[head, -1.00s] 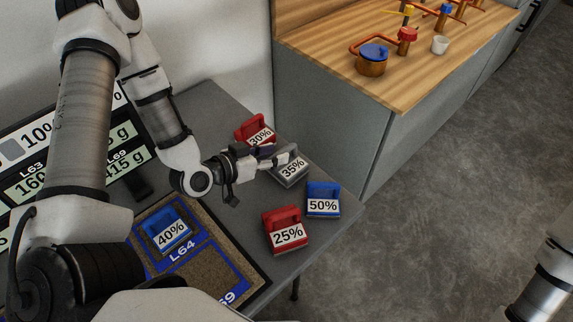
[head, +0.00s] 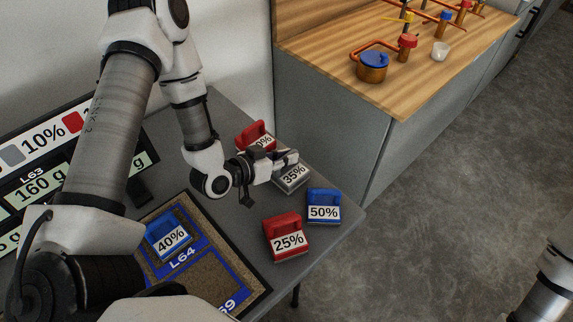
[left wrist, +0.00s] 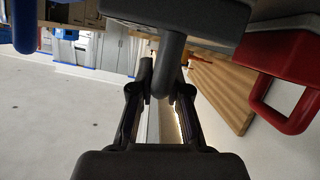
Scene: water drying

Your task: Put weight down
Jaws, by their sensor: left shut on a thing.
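The grey weight labelled 35% (head: 293,178) stands on the dark table, between the red 30% weight and the blue 50% weight. My left gripper (head: 284,158) is at its handle from the left in the head view. In the left wrist view, the fingers of this gripper (left wrist: 160,88) are shut on the grey weight's handle (left wrist: 172,62). The fingers partly hide the handle in the head view. My right gripper is out of view; only part of my right arm shows at lower right.
A red 30% weight (head: 257,134) stands just behind, partly hidden. A blue 50% weight (head: 323,206) and a red 25% weight (head: 286,237) stand nearer the table edge. A blue 40% weight (head: 168,236) sits on the marked board (head: 215,285). A wooden counter (head: 330,58) is beyond.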

